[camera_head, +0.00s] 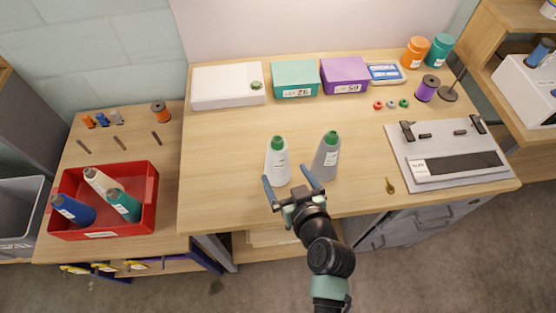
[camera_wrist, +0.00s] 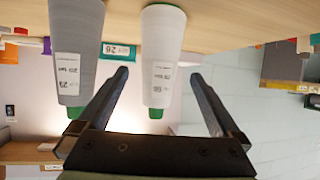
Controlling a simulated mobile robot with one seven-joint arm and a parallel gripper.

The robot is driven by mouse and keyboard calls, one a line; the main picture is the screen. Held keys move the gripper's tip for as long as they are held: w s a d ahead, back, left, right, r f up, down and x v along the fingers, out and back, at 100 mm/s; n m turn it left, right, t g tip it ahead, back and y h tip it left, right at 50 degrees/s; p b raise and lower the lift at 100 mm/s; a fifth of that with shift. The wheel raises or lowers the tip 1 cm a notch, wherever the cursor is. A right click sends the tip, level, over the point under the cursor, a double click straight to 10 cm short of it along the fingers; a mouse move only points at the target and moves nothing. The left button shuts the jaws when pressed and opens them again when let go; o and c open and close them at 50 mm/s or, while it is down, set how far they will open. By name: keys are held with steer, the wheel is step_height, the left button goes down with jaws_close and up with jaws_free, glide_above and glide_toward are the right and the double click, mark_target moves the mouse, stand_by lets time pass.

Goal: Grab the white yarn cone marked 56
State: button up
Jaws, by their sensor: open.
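The white yarn cone (camera_head: 277,163) with a green tip stands upright near the table's front edge. In the wrist view the white cone (camera_wrist: 163,45) appears between the fingers, with a label too small to read surely. My gripper (camera_head: 288,180) is open and empty at the cone's front, low near its base. Its left finger shows close to the cone's left side, the right finger in the gap toward the grey cone (camera_head: 326,158). In the wrist view my gripper (camera_wrist: 160,76) touches nothing clearly. The grey cone (camera_wrist: 77,50) stands beside, also green-tipped.
A red bin (camera_head: 152,205) with several cones is on the lower left table. A grey board (camera_head: 405,150) with fittings lies right. A white box (camera_head: 215,88), a teal box (camera_head: 294,75) and a purple box (camera_head: 344,72) line the back.

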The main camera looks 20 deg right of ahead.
mark_target(277, 162)
steer(key=shift+x, duration=1.25)
steer(key=shift+f+x, duration=0.15)
steer(key=shift+x, duration=1.2)
steer(key=shift+f+x, duration=0.2)
steer(key=shift+x, duration=1.1)
steer(key=shift+s, duration=0.2)
steer(key=c, duration=1.6)
